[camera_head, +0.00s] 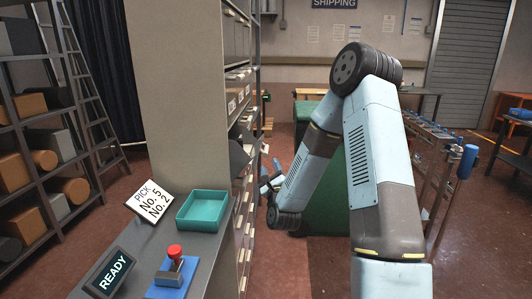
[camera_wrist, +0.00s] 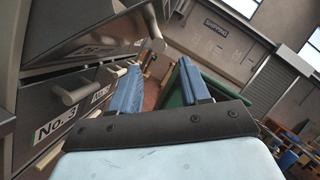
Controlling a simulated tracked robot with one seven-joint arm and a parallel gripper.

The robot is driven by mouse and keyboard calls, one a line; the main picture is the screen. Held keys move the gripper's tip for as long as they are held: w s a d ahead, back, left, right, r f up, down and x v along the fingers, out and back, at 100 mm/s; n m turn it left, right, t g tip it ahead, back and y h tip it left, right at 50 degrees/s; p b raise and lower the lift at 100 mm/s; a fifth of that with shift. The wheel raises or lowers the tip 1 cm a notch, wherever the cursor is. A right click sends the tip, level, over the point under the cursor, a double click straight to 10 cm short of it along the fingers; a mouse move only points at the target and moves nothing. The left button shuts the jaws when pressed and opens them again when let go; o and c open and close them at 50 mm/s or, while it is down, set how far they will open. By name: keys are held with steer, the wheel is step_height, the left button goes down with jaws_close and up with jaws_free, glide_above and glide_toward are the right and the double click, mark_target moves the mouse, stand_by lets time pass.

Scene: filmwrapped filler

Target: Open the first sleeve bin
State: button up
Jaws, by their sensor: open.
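The cabinet of bins (camera_head: 246,190) faces right in the head view, with small white labels down its front. In the wrist view, a bin front labelled No. 3 (camera_wrist: 28,112) is at the lower left, with a pale handle (camera_wrist: 70,95). A second, small label (camera_wrist: 101,94) sits farther along, too small to read surely. A dark bin front (camera_wrist: 95,38) with a handle (camera_wrist: 155,40) is above. My gripper (camera_wrist: 157,78) is open and empty, its blue fingers beside the bin fronts. It shows small beside the cabinet in the head view (camera_head: 271,182). I cannot tell whether it touches any handle.
A card (camera_head: 150,201) reads PICK No. 5 No. 2. A green block (camera_head: 325,190) stands behind my arm. Loaded shelves (camera_head: 45,130) are left.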

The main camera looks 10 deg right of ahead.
mark_target(265, 151)
steer(key=x, duration=1)
jaws_close()
stand_by(0.4)
